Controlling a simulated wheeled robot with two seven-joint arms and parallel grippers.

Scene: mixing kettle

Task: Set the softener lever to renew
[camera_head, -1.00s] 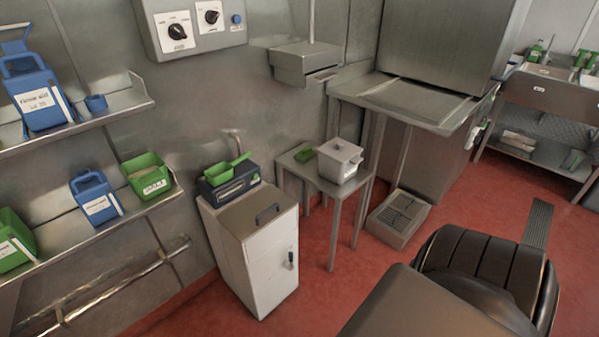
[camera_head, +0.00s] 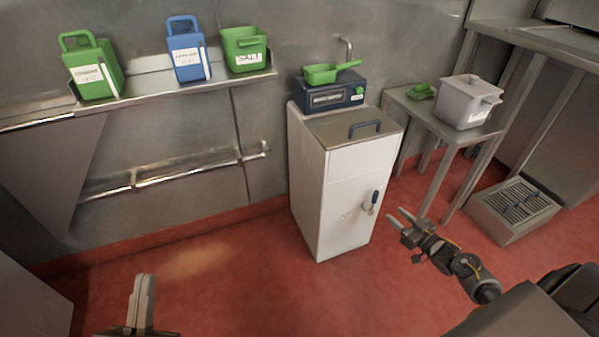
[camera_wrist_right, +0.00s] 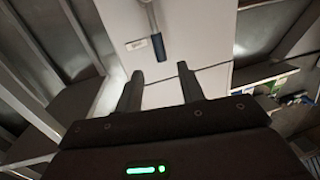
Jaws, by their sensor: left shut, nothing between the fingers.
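The softener is a white cabinet (camera_head: 335,180) standing on the floor. Its lever (camera_head: 374,202), with a dark blue grip, is on the front face at the right and hangs roughly downward. My right gripper (camera_head: 397,222) is open and empty, just below and to the right of the lever. In the right wrist view my right gripper (camera_wrist_right: 157,82) has its two fingers apart, and the lever's blue grip (camera_wrist_right: 158,46) lies ahead of the gap, not touching. A small label beside the lever is too small to read. My left gripper (camera_head: 142,290) is shut and empty at the lower left.
A dark blue control box (camera_head: 335,95) with a green scoop (camera_head: 328,74) sits behind the cabinet lid. A steel side table (camera_head: 450,135) stands to the right, bearing a lidded grey container (camera_head: 465,103). A floor grate box (camera_head: 515,208) is further right. Red floor left of the cabinet is clear.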

